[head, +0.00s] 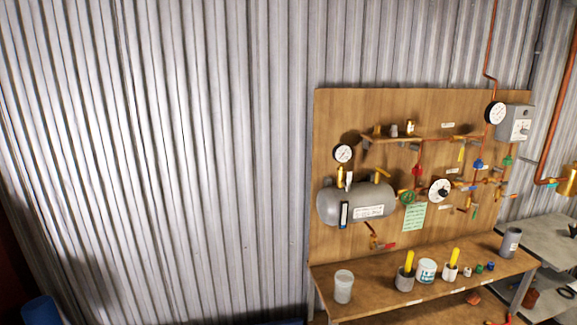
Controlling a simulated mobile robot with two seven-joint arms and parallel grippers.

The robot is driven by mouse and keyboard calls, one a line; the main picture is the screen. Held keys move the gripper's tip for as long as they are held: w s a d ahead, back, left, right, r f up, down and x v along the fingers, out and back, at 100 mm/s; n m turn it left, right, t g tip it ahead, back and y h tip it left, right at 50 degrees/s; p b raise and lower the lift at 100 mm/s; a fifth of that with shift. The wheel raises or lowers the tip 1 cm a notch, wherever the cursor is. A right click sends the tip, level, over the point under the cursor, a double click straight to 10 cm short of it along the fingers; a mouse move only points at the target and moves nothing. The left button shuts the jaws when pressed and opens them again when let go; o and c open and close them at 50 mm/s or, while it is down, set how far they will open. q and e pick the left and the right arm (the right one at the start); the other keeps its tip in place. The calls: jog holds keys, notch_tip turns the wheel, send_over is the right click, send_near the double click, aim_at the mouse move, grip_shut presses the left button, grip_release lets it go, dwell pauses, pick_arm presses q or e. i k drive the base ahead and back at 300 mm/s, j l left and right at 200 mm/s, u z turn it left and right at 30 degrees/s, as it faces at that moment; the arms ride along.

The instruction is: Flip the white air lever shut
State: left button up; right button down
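A wooden panel board (330,115) stands against the wall on the right half of the head view. A grey tank (385,203) is mounted on its left side, with a round gauge (343,153) above it. A small white upright piece (349,180) beside the brass fitting under the gauge may be the white air lever; it is too small to tell its position surely. A red-handled lever (388,246) sits below the tank. Neither of my grippers is in view.
A wooden bench shelf (380,302) under the board holds a pale cup (343,286), a white tub (426,270) and several small items. A grey side table (540,240) stands at the right. Bare corrugated wall (150,150) fills the left; a blue object (40,309) is at lower left.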

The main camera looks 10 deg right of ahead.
aim_at(347, 186)
jog(key=i+z, duration=0.2)
jog(key=i, duration=0.35)
jog(key=i+j+z, duration=0.2)
jog(key=i, duration=0.3)
jog(key=i+j+z, duration=0.2)
jog(key=i, duration=0.3)
